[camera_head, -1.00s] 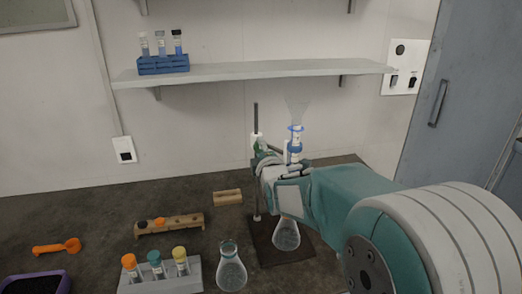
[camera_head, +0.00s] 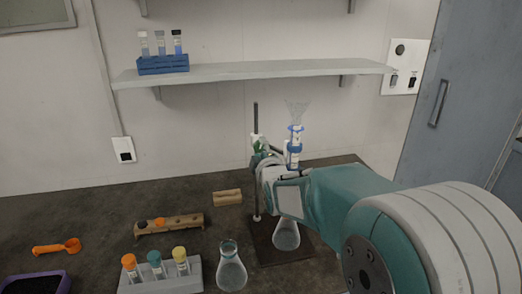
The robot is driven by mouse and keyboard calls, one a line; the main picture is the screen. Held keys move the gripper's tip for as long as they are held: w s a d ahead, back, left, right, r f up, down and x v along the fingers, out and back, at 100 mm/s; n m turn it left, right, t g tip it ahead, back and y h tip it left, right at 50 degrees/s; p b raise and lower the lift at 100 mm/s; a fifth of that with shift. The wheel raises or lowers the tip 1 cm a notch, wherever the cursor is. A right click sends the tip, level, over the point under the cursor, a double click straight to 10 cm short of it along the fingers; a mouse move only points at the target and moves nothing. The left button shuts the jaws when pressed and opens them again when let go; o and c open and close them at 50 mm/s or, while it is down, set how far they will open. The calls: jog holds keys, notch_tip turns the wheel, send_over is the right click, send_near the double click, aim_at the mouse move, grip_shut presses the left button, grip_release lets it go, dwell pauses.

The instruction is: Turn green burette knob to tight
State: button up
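A burette with a clear funnel-like top and blue rings (camera_head: 295,145) stands upright on a stand with a dark rod (camera_head: 256,118) and a dark base plate (camera_head: 268,255). A small green part (camera_head: 257,142) shows on the rod near the clamp. I cannot tell whether it is the knob. My gripper (camera_head: 264,168) is at the stand, in front of the lower burette. Its fingers are mostly hidden, so I cannot see whether they hold the knob. A flask (camera_head: 286,234) stands on the base plate under my gripper.
Another flask (camera_head: 231,268) stands left of the base plate. A grey rack (camera_head: 165,278) with capped tubes, a wooden rack (camera_head: 168,225), a wooden block (camera_head: 227,197) and an orange scoop (camera_head: 58,246) are on the dark bench. A shelf (camera_head: 250,72) holds a blue tube rack (camera_head: 163,65).

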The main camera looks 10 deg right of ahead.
jog(key=shift+o, duration=0.5)
jog(key=shift+a, duration=0.1)
jog(key=shift+s, duration=0.25)
jog(key=s, duration=1.1)
jog(key=shift+s, duration=0.25)
jog(key=shift+f, duration=0.1)
